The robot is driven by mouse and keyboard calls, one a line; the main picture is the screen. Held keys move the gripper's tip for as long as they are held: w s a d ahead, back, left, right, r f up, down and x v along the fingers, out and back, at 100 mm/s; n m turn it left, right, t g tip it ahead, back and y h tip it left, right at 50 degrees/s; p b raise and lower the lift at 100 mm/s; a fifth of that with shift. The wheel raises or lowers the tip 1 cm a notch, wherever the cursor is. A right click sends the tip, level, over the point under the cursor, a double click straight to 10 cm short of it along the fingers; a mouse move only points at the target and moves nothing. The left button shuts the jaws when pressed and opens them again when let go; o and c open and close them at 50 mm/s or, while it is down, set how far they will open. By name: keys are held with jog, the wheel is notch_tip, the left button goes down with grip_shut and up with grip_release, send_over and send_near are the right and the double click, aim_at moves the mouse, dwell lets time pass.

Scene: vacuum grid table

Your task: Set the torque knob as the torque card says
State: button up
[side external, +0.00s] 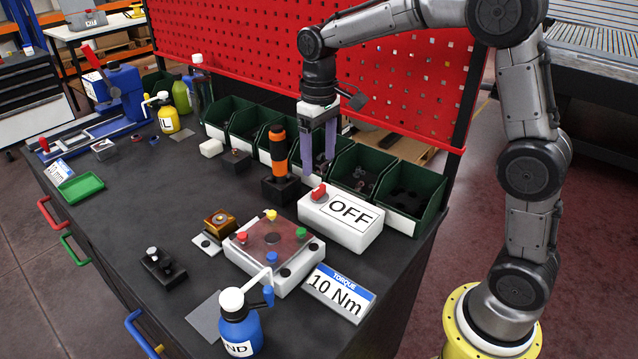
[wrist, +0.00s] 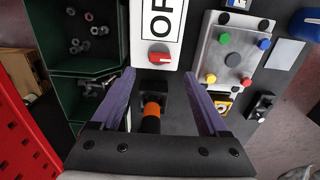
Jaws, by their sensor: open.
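The torque card (side external: 339,294) stands at the table's front right and reads "TORQUE 10 Nm". An upright tool with an orange and black handle (side external: 278,148) stands in a black block (side external: 281,189); it seems to carry the torque knob, but no scale or setting is readable. My gripper (side external: 318,165) is open and empty, pointing down, with purple fingers. In the side view it is right of the tool, above and behind the OFF box. In the wrist view the orange handle (wrist: 152,110) shows between the spread fingers (wrist: 158,76), with no visible contact.
A white box (side external: 340,218) labelled OFF has a red knob (side external: 319,192). A white fixture (side external: 273,248) with coloured knobs and a blue bottle (side external: 240,325) stand in front. Green bins (side external: 355,172) line the back below the red pegboard (side external: 300,60). The table's left middle is mostly clear.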

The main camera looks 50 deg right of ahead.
aim_at(319, 187)
notch_tip(319, 187, down, 8)
jog(key=shift+r, duration=0.25)
grip_shut()
dwell(0.4)
